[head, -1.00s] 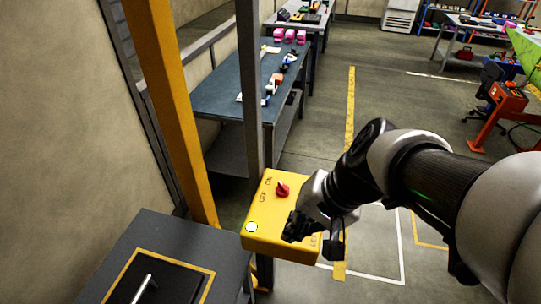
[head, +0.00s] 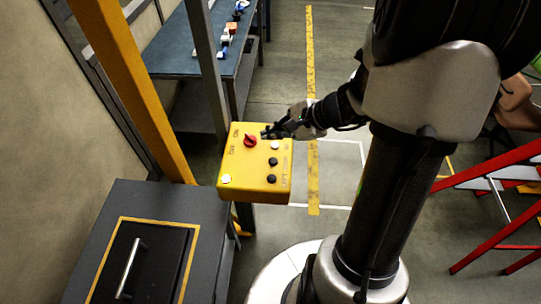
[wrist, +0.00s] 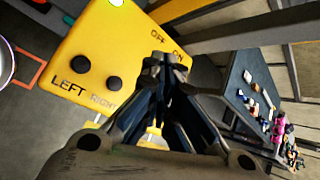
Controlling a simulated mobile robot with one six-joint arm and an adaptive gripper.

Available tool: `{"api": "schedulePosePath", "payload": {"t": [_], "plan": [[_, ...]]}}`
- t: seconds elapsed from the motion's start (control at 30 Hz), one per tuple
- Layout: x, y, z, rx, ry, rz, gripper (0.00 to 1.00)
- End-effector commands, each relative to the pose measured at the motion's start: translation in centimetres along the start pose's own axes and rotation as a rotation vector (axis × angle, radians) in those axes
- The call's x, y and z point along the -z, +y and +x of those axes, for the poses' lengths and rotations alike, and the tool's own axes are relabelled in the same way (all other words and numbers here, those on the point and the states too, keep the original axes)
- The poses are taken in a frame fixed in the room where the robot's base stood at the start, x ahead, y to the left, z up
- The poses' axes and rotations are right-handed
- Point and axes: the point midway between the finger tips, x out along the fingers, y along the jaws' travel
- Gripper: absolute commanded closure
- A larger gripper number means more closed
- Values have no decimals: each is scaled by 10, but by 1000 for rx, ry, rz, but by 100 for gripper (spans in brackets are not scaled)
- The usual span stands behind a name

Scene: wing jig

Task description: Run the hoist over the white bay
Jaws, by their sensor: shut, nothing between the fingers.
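The yellow control box (head: 238,182) is on a grey post. Its red knob (head: 250,140) sits by the OFF and ON lettering; I cannot tell which way it points. A pale lamp (head: 226,179) is at its near left corner. A pale button (head: 275,146) and two black buttons (head: 272,161) run down its right side. The wrist view shows black buttons marked LEFT (wrist: 80,64) and RIGHT (wrist: 114,82). My gripper (head: 266,133) is shut and empty at the box's far edge, right of the knob. No hoist shows.
A dark cabinet (head: 205,215) with a handled lid stands at the near left. A yellow post (head: 125,80) and a blue-topped bench (head: 175,48) stand beyond. Red stand legs (head: 490,170) are at right. Floor around the yellow stripe (head: 312,100) is clear.

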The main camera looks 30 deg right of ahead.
Motion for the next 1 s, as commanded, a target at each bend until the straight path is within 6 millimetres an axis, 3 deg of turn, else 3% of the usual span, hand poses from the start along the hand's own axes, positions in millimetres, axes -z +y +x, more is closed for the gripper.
{"api": "schedulePosePath", "payload": {"t": [0.37, 0.8, 1.0], "plan": [[6, 7, 10, -1, -1, -1, 100], [38, 38, 52, -1, 1, -2, 100], [44, 45, 62, -1, 0, -3, 100]]}}
